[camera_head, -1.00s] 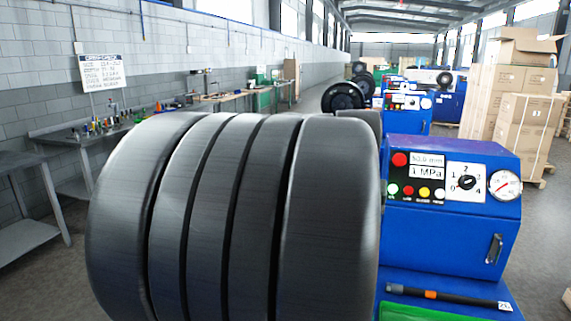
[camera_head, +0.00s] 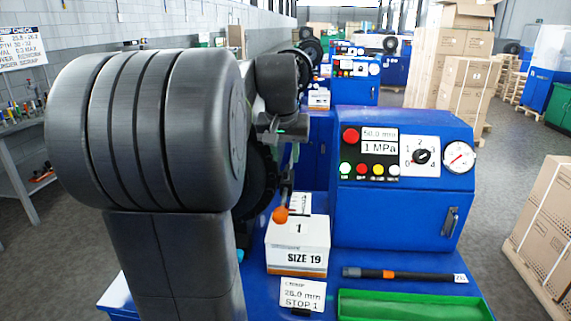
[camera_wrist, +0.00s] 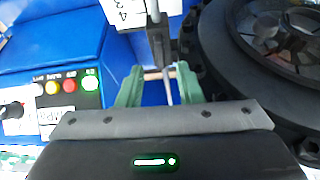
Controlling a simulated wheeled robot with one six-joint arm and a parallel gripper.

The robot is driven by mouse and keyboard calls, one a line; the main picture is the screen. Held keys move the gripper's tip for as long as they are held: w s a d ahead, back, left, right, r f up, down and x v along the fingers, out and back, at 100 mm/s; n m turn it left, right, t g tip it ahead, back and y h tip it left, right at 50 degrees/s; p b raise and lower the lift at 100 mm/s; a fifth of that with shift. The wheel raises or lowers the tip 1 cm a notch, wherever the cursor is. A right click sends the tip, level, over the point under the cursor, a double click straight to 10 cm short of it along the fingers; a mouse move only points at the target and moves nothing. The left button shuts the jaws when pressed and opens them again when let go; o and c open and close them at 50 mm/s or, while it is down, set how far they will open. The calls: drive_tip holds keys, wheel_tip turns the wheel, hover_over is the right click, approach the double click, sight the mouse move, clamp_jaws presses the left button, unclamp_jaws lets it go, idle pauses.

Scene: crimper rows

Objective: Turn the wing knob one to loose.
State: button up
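My gripper (camera_wrist: 160,88) is open in the wrist view, its two green fingers apart. A thin grey upright piece (camera_wrist: 168,90) with a tan crossbar shows between them; I cannot tell whether it is the wing knob or whether the fingers touch it. In the head view my gripper (camera_head: 290,128) is small, beside the black crimper head and left of the blue control cabinet (camera_head: 395,210). An orange ball-ended lever (camera_head: 281,214) stands below it. No wing knob is clear in the head view; my arm covers much of the left side.
A white box marked 1, SIZE 19 (camera_head: 298,252) stands below the lever. The crimper's black ring (camera_wrist: 270,60) is close at the right in the wrist view.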

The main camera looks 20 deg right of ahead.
sight(287, 168)
drive_tip(key=shift+x, duration=2.2)
drive_tip(key=shift+c, duration=0.2)
clamp_jaws()
